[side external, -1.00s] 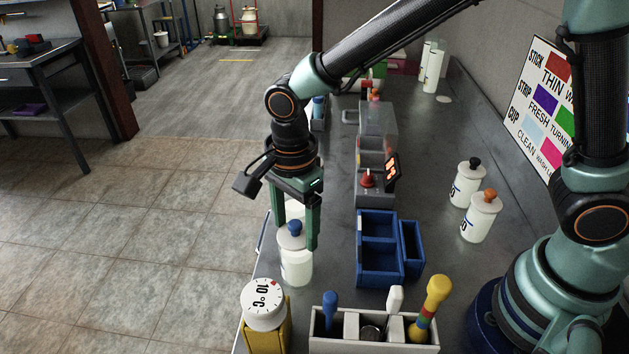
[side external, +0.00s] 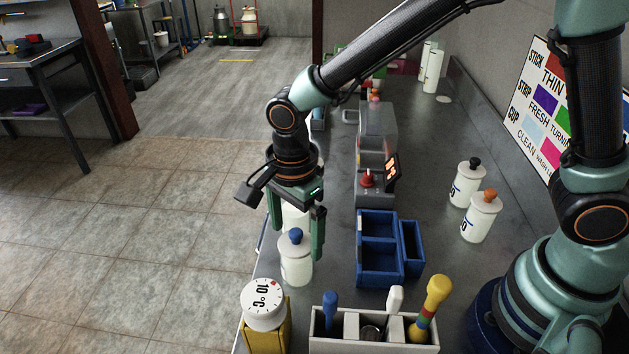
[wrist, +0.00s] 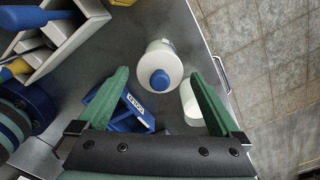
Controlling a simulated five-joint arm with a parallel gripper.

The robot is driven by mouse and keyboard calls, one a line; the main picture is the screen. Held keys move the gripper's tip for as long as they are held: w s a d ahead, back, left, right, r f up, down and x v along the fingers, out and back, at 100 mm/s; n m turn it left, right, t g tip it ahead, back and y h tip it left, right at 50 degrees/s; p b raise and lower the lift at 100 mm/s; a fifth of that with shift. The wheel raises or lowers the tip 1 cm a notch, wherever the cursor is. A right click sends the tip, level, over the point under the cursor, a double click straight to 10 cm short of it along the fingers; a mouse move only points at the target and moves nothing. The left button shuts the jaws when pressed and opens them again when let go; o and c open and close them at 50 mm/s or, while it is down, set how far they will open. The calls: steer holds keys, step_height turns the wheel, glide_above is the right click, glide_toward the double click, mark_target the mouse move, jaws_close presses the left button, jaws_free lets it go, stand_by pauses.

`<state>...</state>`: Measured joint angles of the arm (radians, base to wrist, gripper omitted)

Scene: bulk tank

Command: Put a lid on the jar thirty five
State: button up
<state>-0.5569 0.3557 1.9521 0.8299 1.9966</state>
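A white jar (side external: 297,272) stands near the bench's left edge, with a blue-knobbed white lid (side external: 296,250) on its top. In the wrist view the lid's blue knob (wrist: 160,80) shows between my fingers. My gripper (side external: 297,243) is open around the lid, with a gap to it on both sides in the wrist view (wrist: 158,76). Another white jar (side external: 294,217) stands just behind, partly hidden by my fingers; it also shows in the wrist view (wrist: 190,103). I cannot read a number on either jar.
Two lidded jars, one black-knobbed (side external: 466,186) and one orange-knobbed (side external: 480,219), stand at the right. A blue divided bin (side external: 380,282) is right of the jar. In front are a yellow thermometer stand (side external: 268,330) and a white tool caddy (side external: 318,342).

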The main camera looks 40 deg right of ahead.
step_height(320, 180, up, 12)
stand_by(0.6)
steer(key=s+d+r+n+t, duration=0.1)
steer(key=s+d+n+t, duration=0.1)
steer(key=d+n, duration=0.6)
steer(key=s+d+r+n+t, duration=0.2)
steer(key=d+n, duration=0.6)
steer(key=d, duration=0.4)
steer(key=shift+s+d+n+t, duration=0.3)
steer(key=shift+s+d+t, duration=0.15)
steer(key=shift+t, duration=0.35)
